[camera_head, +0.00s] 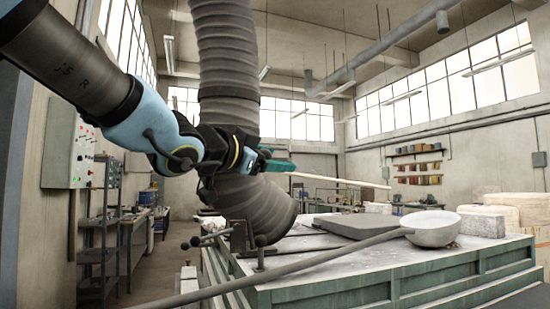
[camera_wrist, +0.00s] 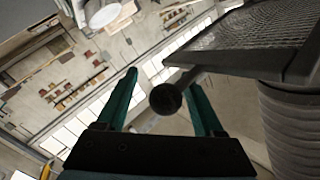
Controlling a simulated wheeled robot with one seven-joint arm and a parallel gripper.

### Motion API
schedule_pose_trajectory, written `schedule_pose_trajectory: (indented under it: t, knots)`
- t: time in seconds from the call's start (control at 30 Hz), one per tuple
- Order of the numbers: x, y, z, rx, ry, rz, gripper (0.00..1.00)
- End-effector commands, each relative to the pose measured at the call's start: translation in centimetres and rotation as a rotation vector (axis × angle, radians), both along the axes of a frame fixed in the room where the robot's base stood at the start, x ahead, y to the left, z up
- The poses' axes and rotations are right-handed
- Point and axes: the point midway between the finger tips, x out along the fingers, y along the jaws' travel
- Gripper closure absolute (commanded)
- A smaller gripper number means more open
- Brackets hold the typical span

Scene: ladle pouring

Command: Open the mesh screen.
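In the wrist view, part of the mesh screen (camera_wrist: 250,30) fills the upper right, a wire mesh in a dark metal frame. A short handle with a round dark knob (camera_wrist: 165,98) reaches out from the frame's left end. My gripper (camera_wrist: 166,90) has two teal fingers, open and apart, one on each side of the knob, with visible gaps to it. How deep the knob lies between them is hard to tell.
A ribbed duct (camera_head: 228,70) hangs down close behind my arm. A ladle with a round bowl (camera_head: 432,232) and a long handle crosses the green-sided table (camera_head: 370,283). A flat slab (camera_head: 362,226) lies on it. Shelves and a control box (camera_head: 68,150) stand left.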

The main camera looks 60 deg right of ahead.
Motion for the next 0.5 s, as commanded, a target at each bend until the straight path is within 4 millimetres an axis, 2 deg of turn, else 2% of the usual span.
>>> schedule_pose_trajectory:
  t: [0.27, 0.5]
  knots:
    - [0.1, 0.8, 0.2, -0.005, -0.002, 0.0, 0.31]
    - [0.5, 5.1, 0.2, -0.005, -0.003, 0.002, 0.31]
